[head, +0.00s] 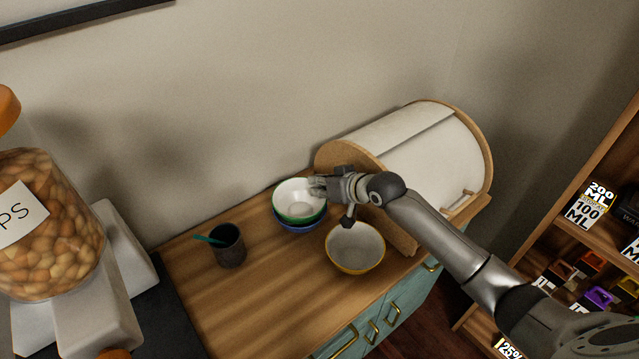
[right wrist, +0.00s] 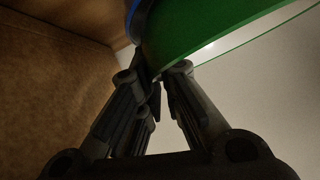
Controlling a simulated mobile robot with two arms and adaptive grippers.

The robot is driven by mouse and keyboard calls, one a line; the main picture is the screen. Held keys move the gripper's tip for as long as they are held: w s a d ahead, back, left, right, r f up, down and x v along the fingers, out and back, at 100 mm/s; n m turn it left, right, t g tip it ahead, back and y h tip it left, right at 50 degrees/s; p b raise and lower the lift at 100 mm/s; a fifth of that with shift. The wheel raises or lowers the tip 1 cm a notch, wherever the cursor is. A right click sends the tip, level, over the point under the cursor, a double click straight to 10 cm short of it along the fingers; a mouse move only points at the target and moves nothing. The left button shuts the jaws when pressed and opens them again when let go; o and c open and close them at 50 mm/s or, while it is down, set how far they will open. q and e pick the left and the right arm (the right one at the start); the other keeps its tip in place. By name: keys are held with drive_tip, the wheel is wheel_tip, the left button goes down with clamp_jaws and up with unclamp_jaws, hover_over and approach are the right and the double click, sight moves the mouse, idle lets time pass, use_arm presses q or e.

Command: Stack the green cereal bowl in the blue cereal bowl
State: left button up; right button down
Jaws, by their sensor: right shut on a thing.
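The green cereal bowl (head: 297,199), white inside with a green outer wall, sits on or in the blue cereal bowl (head: 299,227), of which only a blue strip shows below it. My right gripper (head: 318,187) is at the green bowl's right rim and is shut on it. In the right wrist view the fingers (right wrist: 158,84) meet at the green bowl's wall (right wrist: 200,28), with a blue edge (right wrist: 131,8) beside it. How deep the green bowl sits is hidden. My left gripper is not in view.
A yellow bowl (head: 355,248) stands just below my right gripper. A dark cup (head: 229,246) with a teal stick is to the left. A bread box (head: 425,150) stands behind my right arm. The wooden top (head: 260,300) is clear in front.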

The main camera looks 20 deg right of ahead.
drive_tip(key=shift+f, duration=0.2)
drive_tip(key=c, duration=1.6)
unclamp_jaws()
drive_tip(key=shift+s+f, duration=0.1)
drive_tip(key=shift+f, duration=0.05)
drive_tip(key=shift+r, duration=0.35)
drive_tip(key=v, duration=0.6)
drive_tip(key=b+v, duration=0.1)
drive_tip(key=v, duration=0.5)
drive_tip(key=shift+r, duration=0.4)
